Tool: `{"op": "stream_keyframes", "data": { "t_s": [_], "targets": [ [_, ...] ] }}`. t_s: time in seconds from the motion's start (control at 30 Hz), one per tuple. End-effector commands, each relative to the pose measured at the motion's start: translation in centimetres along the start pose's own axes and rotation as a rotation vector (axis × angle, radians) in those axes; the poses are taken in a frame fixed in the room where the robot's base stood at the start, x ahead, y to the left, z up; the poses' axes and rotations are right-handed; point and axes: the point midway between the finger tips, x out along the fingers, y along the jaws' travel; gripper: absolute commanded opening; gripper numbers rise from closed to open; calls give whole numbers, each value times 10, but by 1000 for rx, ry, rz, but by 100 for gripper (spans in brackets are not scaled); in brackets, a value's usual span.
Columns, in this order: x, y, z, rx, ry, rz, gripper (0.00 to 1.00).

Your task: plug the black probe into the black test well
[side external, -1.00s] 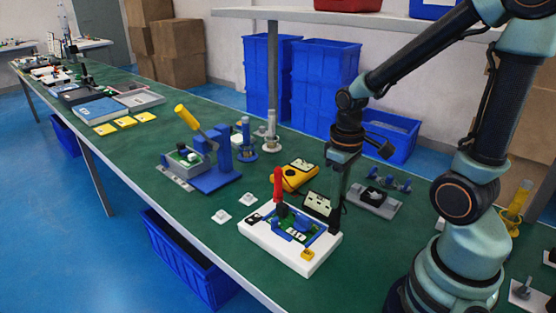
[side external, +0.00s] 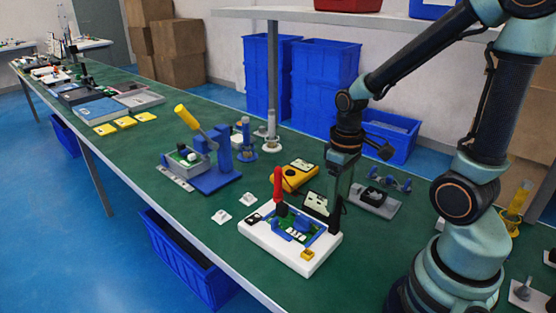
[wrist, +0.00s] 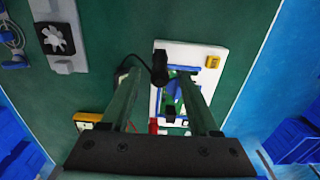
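The black probe (side external: 335,218) stands upright at the right back edge of the white board (side external: 312,262). In the wrist view the black probe (wrist: 160,68) lies between my fingertips, with a gap on both sides, and a thin black cable runs off to the left. My gripper (side external: 340,196) points down over it with its fingers apart; its fingers also show in the wrist view (wrist: 159,73). Dark marks show at the board's left corner; I cannot tell which is the black test well.
A yellow meter (side external: 294,177) lies behind the board. A grey fixture (side external: 375,201) stands to the right and a blue lever press (side external: 215,170) to the left. Two small white pieces (side external: 221,216) lie left of the board. The front table edge is close.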

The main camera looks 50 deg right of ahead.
Motion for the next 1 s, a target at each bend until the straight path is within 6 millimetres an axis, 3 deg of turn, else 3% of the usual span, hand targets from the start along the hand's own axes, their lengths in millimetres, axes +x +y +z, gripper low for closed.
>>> {"op": "stream_keyframes", "data": {
  "t_s": [0.23, 0.37, 0.8, 1.0],
  "targets": [
    [-2, 0, 0, 0, 2, 0, 62],
    [-13, 0, -1, 0, 5, 1, 62],
    [-96, 0, -1, 0, 5, 1, 62],
    [-117, 0, -1, 0, 3, 1, 62]
  ]
}}
